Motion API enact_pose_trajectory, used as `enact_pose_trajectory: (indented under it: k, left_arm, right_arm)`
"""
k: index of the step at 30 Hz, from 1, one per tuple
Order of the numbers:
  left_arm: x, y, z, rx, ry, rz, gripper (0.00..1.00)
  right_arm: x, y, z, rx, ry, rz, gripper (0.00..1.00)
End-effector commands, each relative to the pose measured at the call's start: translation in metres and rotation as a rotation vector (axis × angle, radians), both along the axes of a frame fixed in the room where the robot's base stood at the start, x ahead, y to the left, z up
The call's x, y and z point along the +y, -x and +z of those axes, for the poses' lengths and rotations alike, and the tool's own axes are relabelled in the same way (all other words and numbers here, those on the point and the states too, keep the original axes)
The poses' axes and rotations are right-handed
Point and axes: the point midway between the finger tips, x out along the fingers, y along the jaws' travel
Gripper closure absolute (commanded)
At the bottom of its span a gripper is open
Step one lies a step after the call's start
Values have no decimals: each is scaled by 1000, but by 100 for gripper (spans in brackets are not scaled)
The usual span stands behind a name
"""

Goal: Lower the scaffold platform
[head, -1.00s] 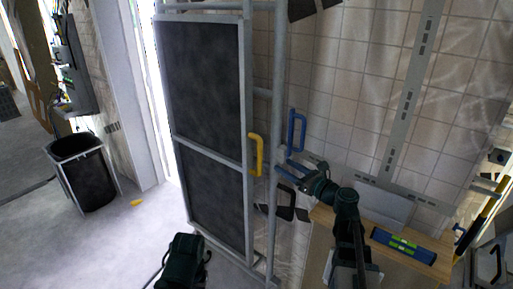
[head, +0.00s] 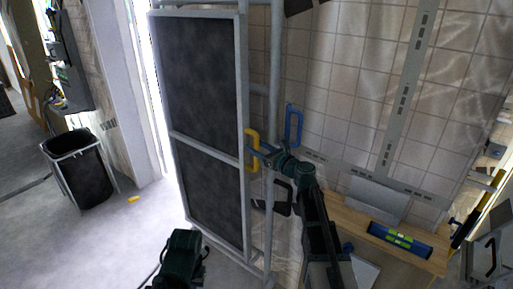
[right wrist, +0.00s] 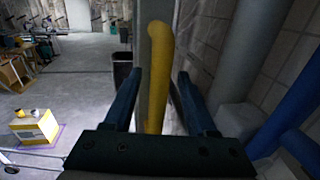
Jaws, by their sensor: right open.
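The scaffold platform (head: 205,90) is a tall dark panel in a grey frame, standing upright at the centre of the head view. A yellow handle (head: 252,139) is fixed on its right edge. My right gripper (head: 263,155) is at the lower part of this handle. In the right wrist view the yellow handle (right wrist: 156,75) stands between the two open fingers of my right gripper (right wrist: 158,95), with gaps showing on both sides. A blue handle (head: 294,125) is to the right, behind the grey post.
A grey scaffold post (head: 274,70) stands just right of the panel. A wooden shelf board (head: 375,228) with a blue-green level (head: 401,240) is at lower right. A black bin (head: 82,172) stands at left. The floor between bin and panel is mostly clear.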

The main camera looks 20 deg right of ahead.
Motion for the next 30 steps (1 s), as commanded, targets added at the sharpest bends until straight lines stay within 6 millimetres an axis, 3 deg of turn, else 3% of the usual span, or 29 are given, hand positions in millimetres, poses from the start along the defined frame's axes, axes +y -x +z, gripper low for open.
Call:
enact_pose_trajectory:
  k: [7, 15, 17, 30]
  left_arm:
    - [0, 0, 0, 0, 0, 0, 100]
    - [0, 0, 0, 0, 0, 0, 100]
    - [0, 0, 0, 0, 0, 0, 100]
    - [0, 0, 0, 0, 0, 0, 100]
  right_arm:
    - [0, 0, 0, 0, 0, 0, 43]
    - [0, 0, 0, 0, 0, 0, 92]
    - [0, 0, 0, 0, 0, 0, 100]
    - [0, 0, 0, 0, 0, 1, 100]
